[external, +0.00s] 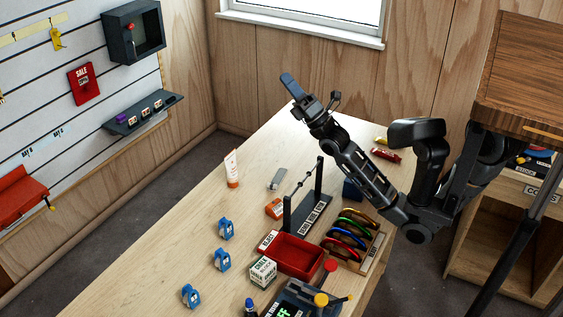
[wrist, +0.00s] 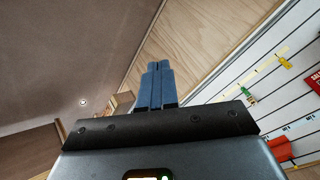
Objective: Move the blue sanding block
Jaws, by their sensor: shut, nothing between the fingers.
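My gripper (external: 290,84) is raised above the far end of the table, pointing up and away to the left. Its blue fingers are shut together with nothing between them, and they also show in the wrist view (wrist: 159,70). A dark blue block-like thing (external: 352,190) sits on the table beside the black rack, partly hidden by my arm; I cannot tell whether it is the sanding block. My gripper is well above and apart from it. No table object shows in the wrist view.
The wooden table (external: 150,235) holds a red tray (external: 291,256), a black rail stand (external: 308,212), a rack of coloured rings (external: 352,235), a white tube (external: 232,168), a grey block (external: 276,179) and several blue devices (external: 222,259). The table's left side is mostly clear.

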